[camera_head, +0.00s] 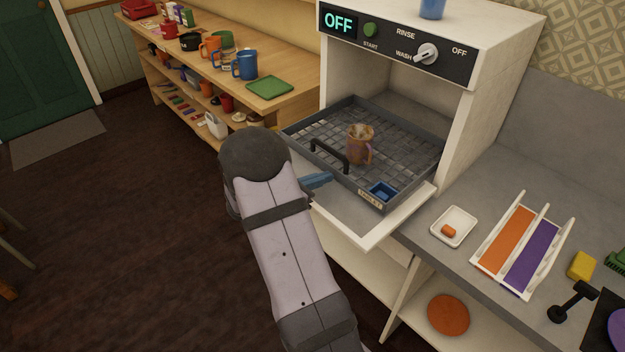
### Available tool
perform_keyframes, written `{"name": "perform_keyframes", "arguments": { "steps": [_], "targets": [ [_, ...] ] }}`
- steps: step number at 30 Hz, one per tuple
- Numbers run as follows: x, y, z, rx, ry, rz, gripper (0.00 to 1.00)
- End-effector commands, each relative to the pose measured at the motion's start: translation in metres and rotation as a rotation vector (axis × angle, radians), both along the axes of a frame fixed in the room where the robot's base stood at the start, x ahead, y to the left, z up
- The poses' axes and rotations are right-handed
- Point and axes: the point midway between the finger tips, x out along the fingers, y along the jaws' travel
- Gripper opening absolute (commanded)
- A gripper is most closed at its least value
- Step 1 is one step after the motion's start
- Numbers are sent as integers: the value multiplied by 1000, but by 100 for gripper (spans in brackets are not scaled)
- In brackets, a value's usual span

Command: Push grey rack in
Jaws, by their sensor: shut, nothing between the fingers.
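The grey rack (400,145) is a shallow grid tray, partly inside the white dishwasher (490,85) and partly out over its lowered door (345,222). A black handle (329,155) stands on the rack's front side. A brown-stained mug (360,146) stands upright in the rack. A small blue tablet holder (382,192) sits in the rack's front corner above a "TABLET" label. My gripper (326,179) has blue fingers, is shut and empty, and is just in front of the rack's front wall below the handle. Whether it touches the rack cannot be told; my wrist hides part of it.
A white dish (464,221) with an orange tablet and a sponge rack (492,262) lie on the right counter. A shelf with mugs (245,66) stands left.

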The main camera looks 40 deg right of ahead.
Motion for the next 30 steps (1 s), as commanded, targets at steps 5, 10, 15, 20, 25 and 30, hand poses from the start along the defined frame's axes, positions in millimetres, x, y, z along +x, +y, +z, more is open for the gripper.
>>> {"name": "perform_keyframes", "arguments": {
  "steps": [5,10,15,20,25,30],
  "targets": [
    [0,-7,0,1,-1,-1,0],
    [0,-8,-1,1,0,0,0],
    [0,-8,0,1,0,0,0],
    [0,-12,-1,0,-1,-1,0],
    [-1,-30,-2,-1,-3,-4,0],
    [-2,-63,-3,-2,-3,-6,0]
  ]
}}
